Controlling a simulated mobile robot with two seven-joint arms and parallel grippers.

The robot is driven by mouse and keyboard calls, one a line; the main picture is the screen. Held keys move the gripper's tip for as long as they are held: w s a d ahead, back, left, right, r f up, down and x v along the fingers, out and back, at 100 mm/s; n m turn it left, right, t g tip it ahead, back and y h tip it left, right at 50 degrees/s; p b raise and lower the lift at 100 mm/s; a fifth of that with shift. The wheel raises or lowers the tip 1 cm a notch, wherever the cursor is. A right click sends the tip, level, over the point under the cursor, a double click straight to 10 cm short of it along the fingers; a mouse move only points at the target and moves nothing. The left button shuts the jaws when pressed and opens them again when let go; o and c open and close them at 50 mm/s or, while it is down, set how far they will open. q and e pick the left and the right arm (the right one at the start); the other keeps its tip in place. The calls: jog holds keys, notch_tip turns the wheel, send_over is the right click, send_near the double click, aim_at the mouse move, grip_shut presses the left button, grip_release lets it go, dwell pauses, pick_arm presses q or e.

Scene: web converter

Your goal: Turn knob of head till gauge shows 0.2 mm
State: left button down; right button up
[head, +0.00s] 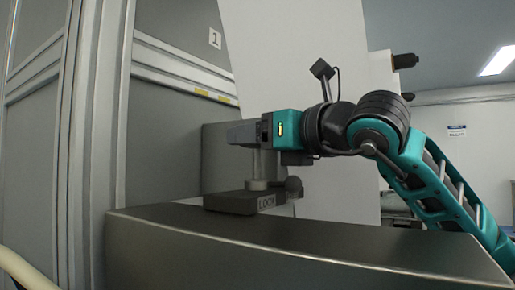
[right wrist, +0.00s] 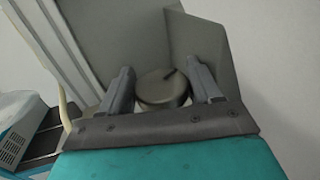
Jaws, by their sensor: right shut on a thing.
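The head (head: 230,201) is a dark block marked "LOCK" on a grey surface, with a pale upright post (head: 263,168) rising from it. My right gripper (head: 243,132) comes in from the right at the top of the post. In the right wrist view, its two fingers (right wrist: 162,82) stand on either side of the round grey knob (right wrist: 158,91), shut on it. A short dark mark shows on the knob's top face near its far right edge. In the head view the gripper hides the knob. I cannot make out a gauge reading. My left gripper is not in view.
A dark rounded piece (head: 293,186) sits at the block's right side. The grey ledge (head: 290,243) in front is clear. Grey cabinet panels (head: 170,130) stand on the left, and a large pale sheet (head: 290,60) rises behind the gripper.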

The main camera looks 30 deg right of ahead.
dwell(0.3)
jog(key=o, duration=0.9)
jog(key=shift+o, duration=0.2)
jog(key=b+v, duration=0.1)
jog(key=v, duration=1.2)
jog(key=shift+a, duration=0.2)
